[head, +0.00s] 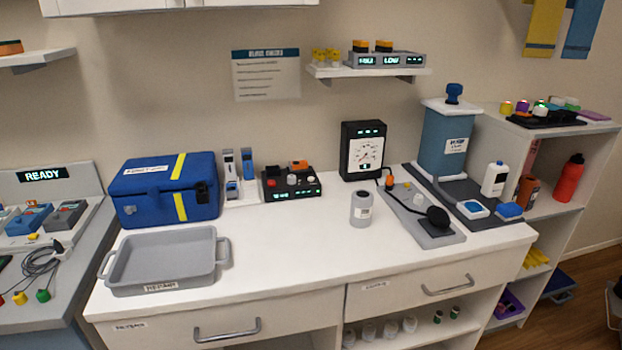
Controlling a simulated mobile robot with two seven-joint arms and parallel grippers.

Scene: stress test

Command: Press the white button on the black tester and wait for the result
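A low black box (305,191) stands on the white counter, right of the blue case. Its front has a lit green display. No label tells which one is the tester. Neither of my grippers is in view.
A grey tray (160,262) lies at the front left of the counter (290,265), before the blue case (140,190). A grey jar (361,209) and a grey board (440,236) with a black disc are at right. The middle front is clear.

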